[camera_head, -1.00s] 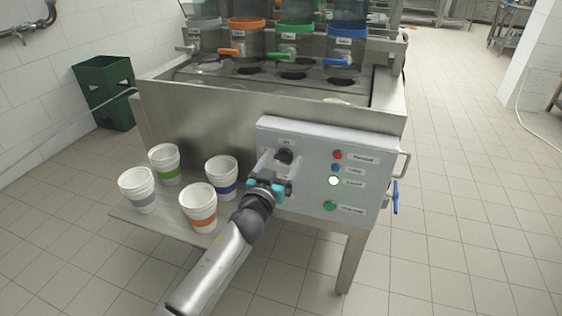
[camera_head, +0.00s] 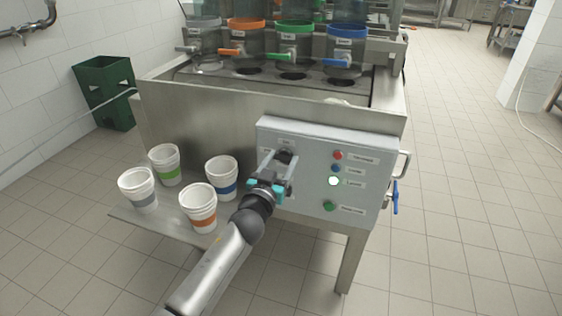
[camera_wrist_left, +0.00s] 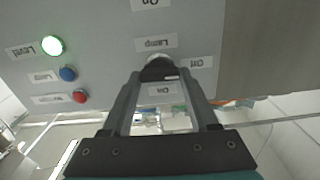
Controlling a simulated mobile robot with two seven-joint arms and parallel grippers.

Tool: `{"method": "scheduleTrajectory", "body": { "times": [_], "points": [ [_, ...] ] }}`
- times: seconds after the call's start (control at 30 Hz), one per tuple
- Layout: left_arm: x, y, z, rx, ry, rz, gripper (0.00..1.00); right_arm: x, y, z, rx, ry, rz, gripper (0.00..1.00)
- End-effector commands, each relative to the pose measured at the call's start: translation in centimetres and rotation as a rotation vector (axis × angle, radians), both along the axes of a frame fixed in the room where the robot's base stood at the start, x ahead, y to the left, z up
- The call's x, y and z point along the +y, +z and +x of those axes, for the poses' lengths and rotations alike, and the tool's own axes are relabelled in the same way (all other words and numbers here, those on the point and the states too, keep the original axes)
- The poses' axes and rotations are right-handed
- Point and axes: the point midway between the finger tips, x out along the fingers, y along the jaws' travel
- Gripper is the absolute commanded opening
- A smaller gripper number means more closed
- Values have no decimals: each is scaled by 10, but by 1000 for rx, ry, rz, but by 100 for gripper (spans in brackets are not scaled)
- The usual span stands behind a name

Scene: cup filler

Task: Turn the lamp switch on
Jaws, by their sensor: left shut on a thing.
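The lamp switch is a dark rotary knob on the grey control box (camera_head: 310,206). In the left wrist view, which shows the labels upside down, the knob (camera_wrist_left: 159,68) sits beneath the "Lamp" label (camera_wrist_left: 156,43), with an "Off" label (camera_wrist_left: 197,63) and an "On" label (camera_wrist_left: 162,90) around it. My left gripper (camera_head: 281,158) reaches the box's upper left, its fingers closed on the knob's sides. They hide much of the knob, and I cannot tell its exact setting. My right gripper is not in view.
Beside the knob are a red button (camera_head: 338,155), a blue one (camera_head: 336,168), a lit "Level" light (camera_head: 334,181) and a green button (camera_head: 330,206). Several paper cups (camera_head: 199,206) stand on the shelf left of my arm. A blue-handled valve (camera_head: 395,197) juts out at the right.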

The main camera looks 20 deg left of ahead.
Motion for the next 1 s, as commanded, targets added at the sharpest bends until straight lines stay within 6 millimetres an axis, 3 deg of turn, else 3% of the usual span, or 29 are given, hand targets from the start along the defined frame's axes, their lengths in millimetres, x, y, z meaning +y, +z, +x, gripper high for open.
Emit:
{"method": "scheduleTrajectory", "body": {
  "times": [0.27,1.0],
  "points": [
    [-1,0,0,-5,1,163,4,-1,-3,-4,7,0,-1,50],
    [-3,-3,0,-27,0,862,4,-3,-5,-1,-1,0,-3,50]
  ]
}}
